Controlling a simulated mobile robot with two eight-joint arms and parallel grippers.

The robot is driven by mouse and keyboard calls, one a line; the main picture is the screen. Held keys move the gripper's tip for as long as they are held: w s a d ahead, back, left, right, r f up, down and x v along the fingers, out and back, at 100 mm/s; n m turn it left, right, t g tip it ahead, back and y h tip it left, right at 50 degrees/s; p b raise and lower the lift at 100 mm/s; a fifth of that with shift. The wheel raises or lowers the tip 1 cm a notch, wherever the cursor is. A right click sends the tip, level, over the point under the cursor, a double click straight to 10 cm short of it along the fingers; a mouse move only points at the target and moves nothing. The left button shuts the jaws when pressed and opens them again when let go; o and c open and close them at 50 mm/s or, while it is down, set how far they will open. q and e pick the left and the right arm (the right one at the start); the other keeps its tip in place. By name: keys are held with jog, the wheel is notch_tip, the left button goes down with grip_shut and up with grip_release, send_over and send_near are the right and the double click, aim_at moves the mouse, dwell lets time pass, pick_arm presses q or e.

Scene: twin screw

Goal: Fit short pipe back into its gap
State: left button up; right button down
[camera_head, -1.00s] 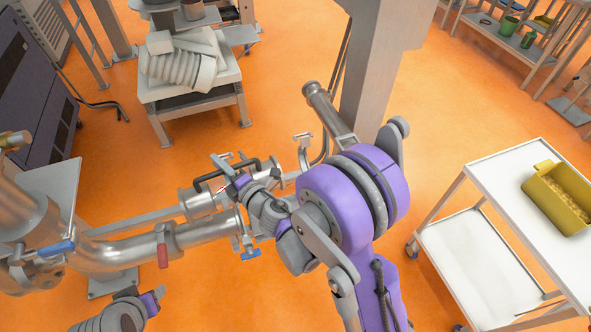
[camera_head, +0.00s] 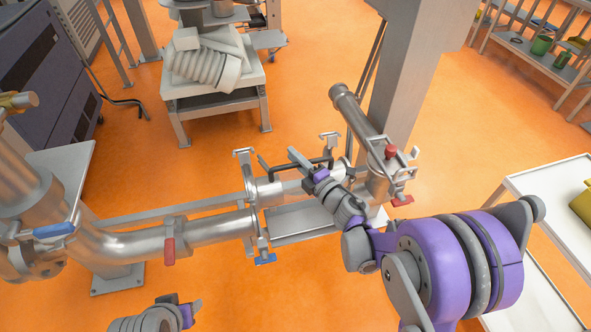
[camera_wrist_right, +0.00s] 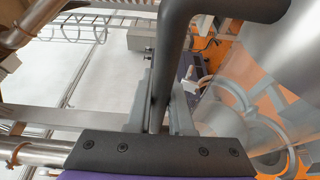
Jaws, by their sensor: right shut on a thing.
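The short pipe (camera_head: 290,188) is a shiny metal piece with end flanges and a black bar handle (camera_head: 268,163). My right gripper (camera_head: 301,160) is shut on this handle; the right wrist view shows the fingers (camera_wrist_right: 160,112) closed around the black bar (camera_wrist_right: 174,60). The short pipe lies behind the open end of the left fixed pipe (camera_head: 215,229), with its right end close to the right fixed pipe (camera_head: 358,122). Its right end is partly hidden by my gripper. My left gripper (camera_head: 188,306) is at the bottom left, away from the pipes; its jaw opening is unclear.
A blue-handled clamp (camera_head: 265,258) hangs at the left pipe's end. Grey clamps (camera_head: 244,156) (camera_head: 330,138) stand behind the short pipe. A red lever (camera_head: 402,200) is at the right pipe. A white cart (camera_head: 545,185) stands at right.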

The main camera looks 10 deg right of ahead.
jog(key=shift+f+b, duration=0.9)
jog(key=shift+f, duration=1.3)
jog(key=shift+f+b, duration=1.55)
jog(key=shift+f, duration=0.85)
jog(key=shift+f+b, duration=1.85)
jog(key=shift+f, duration=0.25)
jog(key=shift+f+b, duration=0.3)
jog(key=c, duration=0.7)
grip_release()
jog(key=shift+c, duration=0.2)
jog(key=v, duration=1)
jog(key=shift+s+d+b, duration=0.15)
jog(key=shift+s+b, duration=0.15)
jog(key=shift+s, duration=0.1)
